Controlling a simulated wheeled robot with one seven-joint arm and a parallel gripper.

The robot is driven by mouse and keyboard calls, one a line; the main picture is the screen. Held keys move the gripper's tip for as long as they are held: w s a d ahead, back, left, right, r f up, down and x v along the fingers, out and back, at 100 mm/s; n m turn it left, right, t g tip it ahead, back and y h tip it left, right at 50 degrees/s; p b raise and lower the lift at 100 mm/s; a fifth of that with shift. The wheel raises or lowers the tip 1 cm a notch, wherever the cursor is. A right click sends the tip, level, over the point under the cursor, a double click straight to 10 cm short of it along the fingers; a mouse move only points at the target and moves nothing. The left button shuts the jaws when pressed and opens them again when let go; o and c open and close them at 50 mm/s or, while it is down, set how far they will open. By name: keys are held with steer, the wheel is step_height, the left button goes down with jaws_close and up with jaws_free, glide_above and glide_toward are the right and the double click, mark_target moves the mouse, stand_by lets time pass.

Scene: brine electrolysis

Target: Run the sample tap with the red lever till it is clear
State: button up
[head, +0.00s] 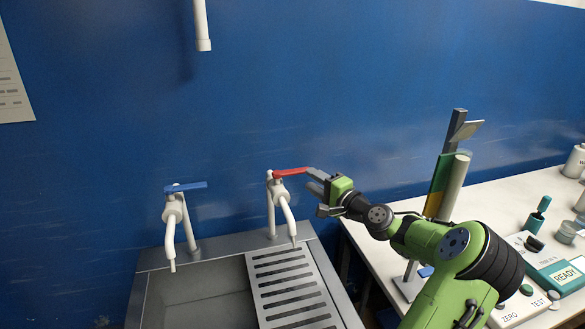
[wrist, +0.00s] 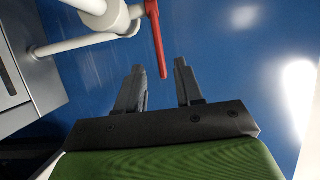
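The sample tap with the red lever (head: 290,172) is white and stands at the back of the sink, its spout (head: 288,212) pointing down over the slatted drainboard. The lever points right, toward my gripper (head: 310,178). In the wrist view the red lever (wrist: 156,38) comes down from the top, and its end appears between the tips of my open gripper (wrist: 159,65). The fingers stand apart on either side of it; I cannot tell whether either touches it. No stream shows under the spout.
A second white tap with a blue lever (head: 186,187) stands to the left over the sink basin (head: 200,295). The slatted drainboard (head: 290,285) lies below the red-lever tap. A white bench (head: 400,219) with a tester reading READY (head: 563,277) is at right. The blue wall is close behind.

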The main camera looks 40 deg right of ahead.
mark_target(295, 170)
steer(key=w, duration=0.6)
steer(key=w+d, duration=0.1)
steer(key=w, duration=0.1)
steer(key=shift+w+p, duration=0.35)
steer(key=shift+w, duration=0.05)
jaws_close()
